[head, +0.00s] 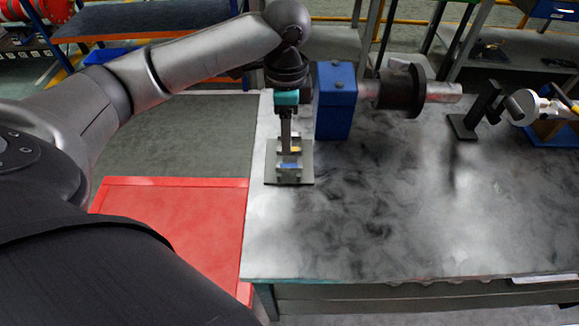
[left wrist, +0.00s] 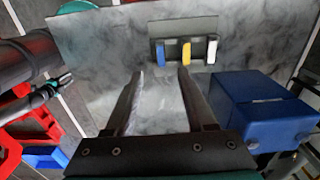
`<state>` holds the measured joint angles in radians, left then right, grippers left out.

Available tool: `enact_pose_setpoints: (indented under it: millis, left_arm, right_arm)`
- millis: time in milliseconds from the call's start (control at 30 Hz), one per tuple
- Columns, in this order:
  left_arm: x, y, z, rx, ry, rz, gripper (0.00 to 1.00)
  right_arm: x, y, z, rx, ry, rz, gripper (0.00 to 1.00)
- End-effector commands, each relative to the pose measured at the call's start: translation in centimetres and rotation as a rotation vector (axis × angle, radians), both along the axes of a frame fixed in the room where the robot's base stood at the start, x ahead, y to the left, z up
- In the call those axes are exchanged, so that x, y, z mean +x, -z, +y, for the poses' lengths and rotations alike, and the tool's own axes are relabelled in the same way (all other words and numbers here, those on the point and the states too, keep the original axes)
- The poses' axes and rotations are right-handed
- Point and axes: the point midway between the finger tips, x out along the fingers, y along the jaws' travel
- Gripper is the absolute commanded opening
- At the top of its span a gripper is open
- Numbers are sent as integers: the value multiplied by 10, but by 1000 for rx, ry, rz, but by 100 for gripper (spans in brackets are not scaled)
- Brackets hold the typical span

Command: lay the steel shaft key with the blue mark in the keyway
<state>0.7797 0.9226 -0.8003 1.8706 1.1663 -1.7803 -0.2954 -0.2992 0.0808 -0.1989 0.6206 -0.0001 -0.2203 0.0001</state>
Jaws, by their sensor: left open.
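The key with the blue mark (left wrist: 160,53) stands in a small holder at the end of a row with a yellow-marked key (left wrist: 186,52) and a white-marked one (left wrist: 211,51). The holder's grey plate (head: 304,178) lies near the table's left edge. My left gripper (left wrist: 165,75) is open and empty, its fingers pointing down beside the holder; it also shows in the head view (head: 287,148). A steel shaft (head: 441,92) lies to the right; I cannot make out its keyway. A small teal-banded part (left wrist: 45,94) resembles my right gripper; its jaws are unclear.
A blue block (head: 336,100) stands right behind the left gripper, followed by a dark flange (head: 401,91) around the shaft. A black stand (head: 466,124) is farther right. A red surface (head: 172,225) lies beside the table. The table front (head: 390,225) is clear.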

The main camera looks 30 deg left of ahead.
Motion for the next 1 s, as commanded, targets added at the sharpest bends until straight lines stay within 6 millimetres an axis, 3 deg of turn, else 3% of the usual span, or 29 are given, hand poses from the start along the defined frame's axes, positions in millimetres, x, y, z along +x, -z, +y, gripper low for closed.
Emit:
enact_pose_setpoints:
  millis: [33, 133, 467, 733, 1000]
  left_arm:
    - [-1, 14, 0, 0, -1, 4, 55]
    - [0, 30, 0, 0, -1, 1, 55]
    - [1, 51, -1, -1, 0, -1, 55]
    - [2, 91, -3, 0, -1, 0, 55]
    - [2, 95, -3, -1, -1, -3, 55]
  right_arm:
    - [-1, 5, 0, 0, 0, 1, 50]
    - [-1, 9, 0, 1, 0, 2, 50]
    - [-2, 14, 1, 0, -1, 2, 50]
    - [-2, 27, 1, 1, -1, 2, 50]
    - [-2, 27, 1, 1, -2, 2, 50]
